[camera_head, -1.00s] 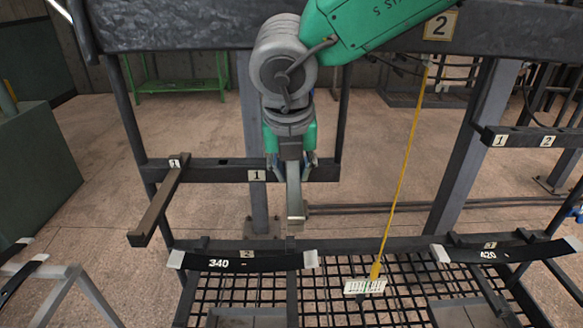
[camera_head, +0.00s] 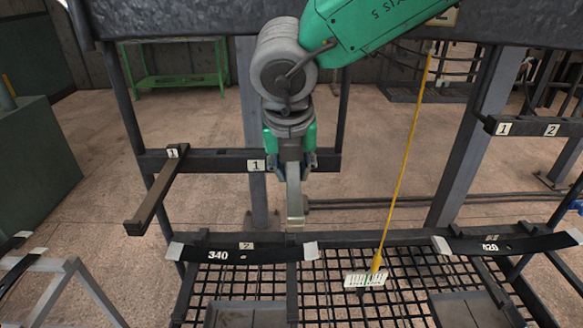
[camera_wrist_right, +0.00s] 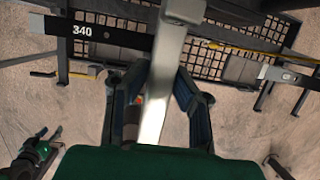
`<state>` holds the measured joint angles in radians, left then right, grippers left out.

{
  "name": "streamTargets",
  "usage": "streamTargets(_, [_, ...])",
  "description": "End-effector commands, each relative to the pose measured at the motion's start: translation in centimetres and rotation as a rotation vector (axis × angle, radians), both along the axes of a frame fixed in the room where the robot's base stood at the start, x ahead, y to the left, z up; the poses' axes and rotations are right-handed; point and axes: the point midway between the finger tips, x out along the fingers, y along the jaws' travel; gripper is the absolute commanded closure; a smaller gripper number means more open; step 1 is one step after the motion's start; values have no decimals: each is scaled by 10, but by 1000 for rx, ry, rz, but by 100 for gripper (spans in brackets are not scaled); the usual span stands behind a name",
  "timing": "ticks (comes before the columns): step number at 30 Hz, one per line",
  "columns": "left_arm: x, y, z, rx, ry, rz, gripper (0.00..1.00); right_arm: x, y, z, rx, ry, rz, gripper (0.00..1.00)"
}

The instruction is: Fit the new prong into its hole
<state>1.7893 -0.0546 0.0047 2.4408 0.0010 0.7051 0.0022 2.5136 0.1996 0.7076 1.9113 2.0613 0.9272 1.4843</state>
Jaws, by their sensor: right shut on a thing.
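My right gripper (camera_head: 291,160) points down and is shut on a long grey metal prong (camera_head: 294,200), which hangs below its fingers with a block-like lower end. In the right wrist view the prong (camera_wrist_right: 161,85) runs between the dark fingers (camera_wrist_right: 160,95) toward the top edge. In the head view the gripper is in front of the dark crossbar (camera_head: 210,164), just right of its "1" label (camera_head: 256,166). A brown fitted prong (camera_head: 155,192) sticks out from the crossbar at left. I cannot make out the empty hole.
Below are a dark spring bar marked 340 (camera_head: 225,255), one marked 420 (camera_head: 480,247), and a black mesh (camera_head: 325,290). The space between prong and cord is clear.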

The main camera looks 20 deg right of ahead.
Motion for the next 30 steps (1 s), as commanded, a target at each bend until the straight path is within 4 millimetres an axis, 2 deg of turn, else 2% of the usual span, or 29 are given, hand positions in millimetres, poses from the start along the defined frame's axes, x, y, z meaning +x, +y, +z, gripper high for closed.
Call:
streamTargets(11, [0, 0, -6, 0, 0, 0, 56, 1, 0, -8, 0, -2, 0, 100])
streamTargets(12, [0, 0, -6, 0, 0, 0, 56, 1, 0, -9, 0, -2, 0, 77])
streamTargets(14, [0, 0, -6, 0, 0, 0, 56, 1, 0, -8, 0, -2, 0, 56])
streamTargets(24, [-2, 0, -5, 0, -2, 0, 56, 0, 0, -8, 0, 1, 0, 56])
streamTargets(30, [-3, 0, -5, 0, -2, 0, 56, -6, 4, 15, 2, -4, 0, 56])
